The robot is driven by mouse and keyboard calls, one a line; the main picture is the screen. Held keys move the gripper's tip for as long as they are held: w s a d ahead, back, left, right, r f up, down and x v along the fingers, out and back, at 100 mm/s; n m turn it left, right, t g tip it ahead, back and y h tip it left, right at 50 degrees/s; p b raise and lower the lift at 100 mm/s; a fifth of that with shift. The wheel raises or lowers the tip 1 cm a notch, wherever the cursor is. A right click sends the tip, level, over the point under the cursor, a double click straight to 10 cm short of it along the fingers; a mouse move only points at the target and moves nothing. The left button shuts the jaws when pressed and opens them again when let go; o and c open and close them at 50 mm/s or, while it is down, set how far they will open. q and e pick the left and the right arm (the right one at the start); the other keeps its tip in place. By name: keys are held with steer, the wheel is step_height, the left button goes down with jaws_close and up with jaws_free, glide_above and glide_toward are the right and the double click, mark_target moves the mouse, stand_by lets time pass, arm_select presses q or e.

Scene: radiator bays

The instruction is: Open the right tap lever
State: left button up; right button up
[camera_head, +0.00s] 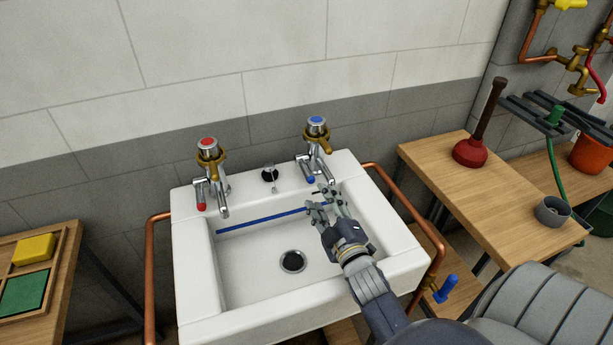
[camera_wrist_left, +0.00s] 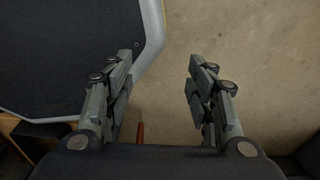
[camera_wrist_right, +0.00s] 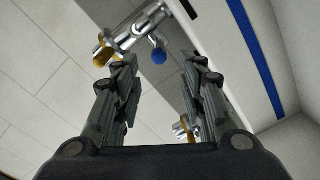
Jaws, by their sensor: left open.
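The right tap (camera_head: 317,140) is chrome with a blue-marked top and a brass collar, on the sink's back rim. Its short lever with a blue tip (camera_head: 310,180) points down toward the basin. My right gripper (camera_head: 319,201) is over the basin, just in front of and below this tap, open and empty. In the right wrist view the blue tip (camera_wrist_right: 159,57) shows beyond the fingertips, between them; I see no clear contact. My left gripper (camera_wrist_left: 160,65) is open and empty above the floor, outside the head view.
The left tap (camera_head: 209,165) has a red-tipped lever. The white sink (camera_head: 195,310) has a blue stripe inside and copper pipes (camera_head: 152,280) at both sides. A plunger (camera_head: 470,152) stands on the wooden bench (camera_head: 500,205) at right. The basin's left part is free.

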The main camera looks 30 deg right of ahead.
mark_target(308, 174)
steer(key=p+x, duration=0.1)
steer(key=x, duration=0.8)
steer(key=shift+w+d+r, duration=0.1)
steer(key=shift+w, duration=0.2)
steer(key=shift+w+d, duration=0.1)
steer(key=shift+w, duration=0.35)
arm_select(q)
steer(key=shift+s+a+r, duration=0.15)
steer(key=shift+s+r, duration=0.3)
steer(key=shift+r, duration=0.15)
arm_select(e)
jaws_close()
